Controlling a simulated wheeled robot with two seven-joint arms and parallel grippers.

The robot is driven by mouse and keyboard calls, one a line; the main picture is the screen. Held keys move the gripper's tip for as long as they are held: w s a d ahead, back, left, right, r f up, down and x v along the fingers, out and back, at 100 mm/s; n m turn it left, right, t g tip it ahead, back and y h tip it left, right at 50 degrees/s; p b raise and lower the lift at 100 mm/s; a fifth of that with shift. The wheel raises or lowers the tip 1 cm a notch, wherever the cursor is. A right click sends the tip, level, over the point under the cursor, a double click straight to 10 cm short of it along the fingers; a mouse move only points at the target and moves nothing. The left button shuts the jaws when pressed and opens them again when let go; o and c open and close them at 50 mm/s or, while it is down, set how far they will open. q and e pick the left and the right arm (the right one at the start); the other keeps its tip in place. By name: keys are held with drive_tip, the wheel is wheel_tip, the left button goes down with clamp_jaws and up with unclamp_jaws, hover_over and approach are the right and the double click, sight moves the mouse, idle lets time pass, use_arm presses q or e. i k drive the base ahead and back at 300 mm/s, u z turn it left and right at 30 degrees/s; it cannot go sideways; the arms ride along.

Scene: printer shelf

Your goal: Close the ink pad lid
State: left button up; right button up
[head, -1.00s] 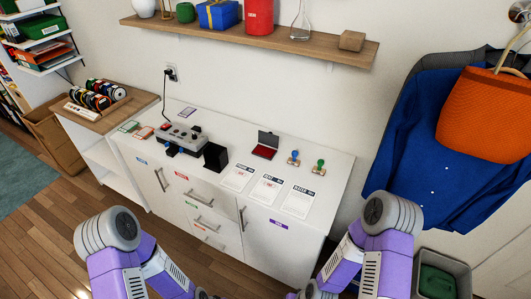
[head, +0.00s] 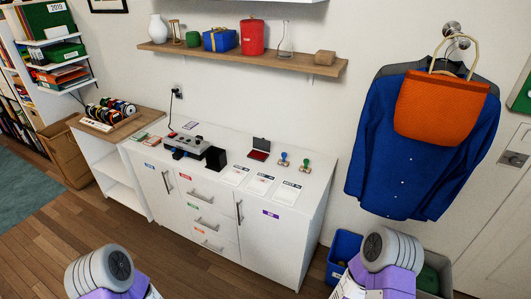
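The ink pad (head: 258,155) lies on the white cabinet's top, right of its middle, with a red pad surface. Its dark lid (head: 261,144) stands open, raised along the back edge. My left arm comes in at the lower left and my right arm at the lower right. Both are well short of the cabinet, and both grippers are outside the frame.
Two stamps with blue (head: 283,157) and green (head: 306,163) handles stand right of the pad. Several paper sheets lie in front. A grey device (head: 188,143) and black box (head: 216,158) stand left. A wooden shelf (head: 240,54) hangs above.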

sight(262, 144)
drive_tip(key=z, duration=0.6)
drive_tip(key=k, duration=0.2)
drive_tip(key=u, duration=1.85)
drive_tip(key=i, duration=1.05)
drive_tip(key=z, duration=0.55)
drive_tip(key=i, duration=0.8)
drive_tip(key=z, duration=0.8)
